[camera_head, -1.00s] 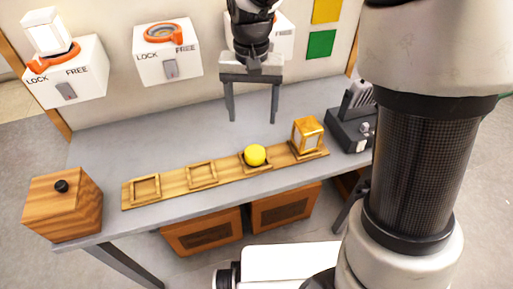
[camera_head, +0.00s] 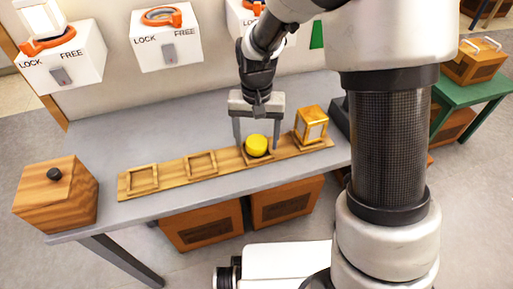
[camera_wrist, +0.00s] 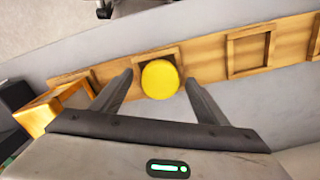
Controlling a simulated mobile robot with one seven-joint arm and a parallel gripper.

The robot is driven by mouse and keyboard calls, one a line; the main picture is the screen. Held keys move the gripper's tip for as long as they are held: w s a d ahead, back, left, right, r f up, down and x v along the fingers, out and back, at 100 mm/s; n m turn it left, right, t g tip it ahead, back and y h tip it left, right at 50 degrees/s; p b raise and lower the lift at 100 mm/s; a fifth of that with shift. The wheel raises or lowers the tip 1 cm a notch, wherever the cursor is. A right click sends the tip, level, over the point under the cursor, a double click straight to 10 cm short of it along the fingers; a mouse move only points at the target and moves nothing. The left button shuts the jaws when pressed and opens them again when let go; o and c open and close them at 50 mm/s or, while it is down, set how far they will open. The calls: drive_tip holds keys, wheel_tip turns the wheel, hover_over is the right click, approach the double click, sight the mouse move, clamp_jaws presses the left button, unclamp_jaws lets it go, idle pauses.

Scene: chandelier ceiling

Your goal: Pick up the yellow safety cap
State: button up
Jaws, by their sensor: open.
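The yellow safety cap (camera_head: 256,145) is round and sits in a square wooden frame on a long wooden board (camera_head: 172,181) on the grey table. My gripper (camera_head: 256,147) is open, with one finger on each side of the cap in the head view. In the wrist view the cap (camera_wrist: 160,79) lies between and just beyond the open fingertips (camera_wrist: 158,78). The fingers look apart from the cap, and nothing is held. The gripper's exact height over the cap is hard to tell.
A golden lantern-like box (camera_head: 311,126) stands close to the right finger. Two empty frames (camera_head: 201,164) lie left of the cap. A wooden box with a black knob (camera_head: 57,193) stands at the table's left end. Lock/free boxes (camera_head: 160,38) are on the wall behind.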

drive_tip(key=shift+f, duration=0.15)
drive_tip(key=shift+c, duration=0.4)
drive_tip(key=c, duration=1)
drive_tip(key=shift+c, duration=0.2)
